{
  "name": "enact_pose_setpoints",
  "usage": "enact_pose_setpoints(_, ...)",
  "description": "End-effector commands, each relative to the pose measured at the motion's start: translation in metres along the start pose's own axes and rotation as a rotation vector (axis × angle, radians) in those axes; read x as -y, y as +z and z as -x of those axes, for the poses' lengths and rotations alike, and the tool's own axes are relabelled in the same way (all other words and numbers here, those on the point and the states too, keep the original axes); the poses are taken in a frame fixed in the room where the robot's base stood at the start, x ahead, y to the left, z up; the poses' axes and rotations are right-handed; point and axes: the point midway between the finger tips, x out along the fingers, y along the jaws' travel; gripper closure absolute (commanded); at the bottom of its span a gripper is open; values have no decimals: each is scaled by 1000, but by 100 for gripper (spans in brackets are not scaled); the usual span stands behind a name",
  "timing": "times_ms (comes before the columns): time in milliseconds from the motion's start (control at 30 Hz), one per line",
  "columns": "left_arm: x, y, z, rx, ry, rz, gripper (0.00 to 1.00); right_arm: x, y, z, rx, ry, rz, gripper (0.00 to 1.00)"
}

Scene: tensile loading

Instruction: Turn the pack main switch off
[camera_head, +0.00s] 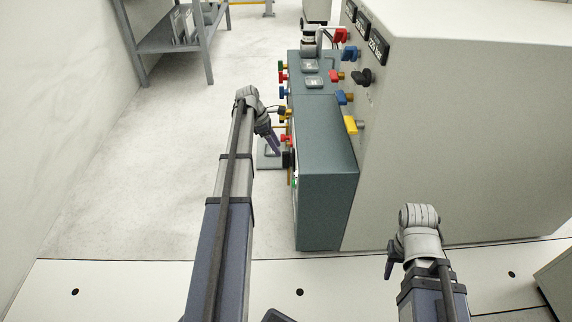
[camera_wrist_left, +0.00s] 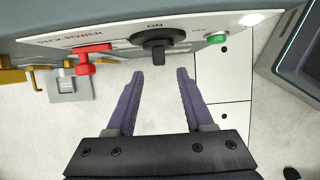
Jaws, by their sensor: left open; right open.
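The left wrist view shows a panel face with a black rotary switch (camera_wrist_left: 158,40) under the label ON, with OFF lettered to its right and POWER to its left. The switch's grip bar points towards the fingers. In the head view the black switch (camera_head: 288,158) is on the left side of the dark green cabinet. My left gripper (camera_wrist_left: 159,74) is open and empty, its fingertips on either side of the bar's line and seemingly just short of it. It also shows in the head view (camera_head: 274,146). My right gripper (camera_head: 391,263) is open at lower right, away from the panel.
A red handle (camera_wrist_left: 88,58) sits left of the switch and a green button (camera_wrist_left: 216,38) right of it. The green cabinet (camera_head: 328,180) stands against a large beige cabinet (camera_head: 460,130) with coloured knobs. A grey shelf (camera_head: 175,35) is at back left. Floor left is clear.

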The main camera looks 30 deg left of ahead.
Motion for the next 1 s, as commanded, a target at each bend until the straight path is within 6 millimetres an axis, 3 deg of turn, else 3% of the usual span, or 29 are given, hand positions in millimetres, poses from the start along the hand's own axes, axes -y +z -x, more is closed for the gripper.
enact_pose_setpoints(367,-1,-2,-10,1,1,5,48,1,-1,-10,0,-1,1,50)
enact_pose_setpoints(800,-1,-3,-65,0,1,4,48,8,-4,-61,-3,-6,9,50)
enact_pose_setpoints(1000,0,-2,-79,0,0,3,48,9,-5,-73,-3,-6,6,50)
